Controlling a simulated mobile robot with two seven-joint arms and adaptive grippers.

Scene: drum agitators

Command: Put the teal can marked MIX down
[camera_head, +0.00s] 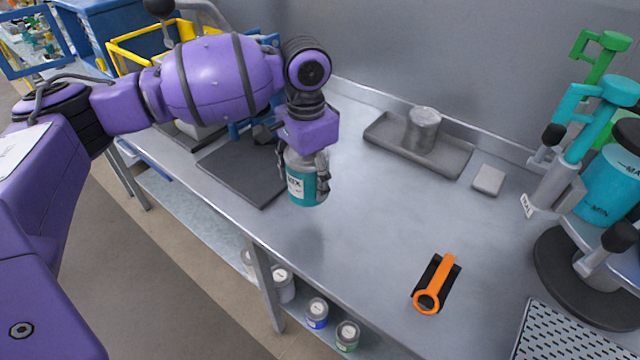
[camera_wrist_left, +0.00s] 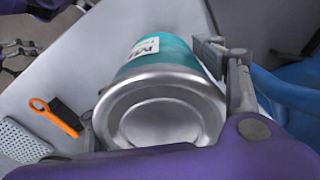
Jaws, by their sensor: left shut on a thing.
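The teal can marked MIX (camera_head: 301,189) hangs upright over the steel table (camera_head: 345,240). It has a silver top and a white label. My left gripper (camera_head: 322,172) is shut on it from above, with its fingers at the can's sides. In the left wrist view the can (camera_wrist_left: 165,100) fills the middle, its silver end towards the camera, between the fingers of my left gripper (camera_wrist_left: 165,110). The can seems to be a little above the table, but the exact gap is hard to tell.
A dark mat (camera_head: 245,170) lies left of the can. A grey tray (camera_head: 455,162) with a metal cylinder (camera_head: 423,130) stands at the back. An orange tool (camera_head: 436,285) lies at the front right. A drum agitator (camera_head: 605,190) stands far right. The table's middle is clear.

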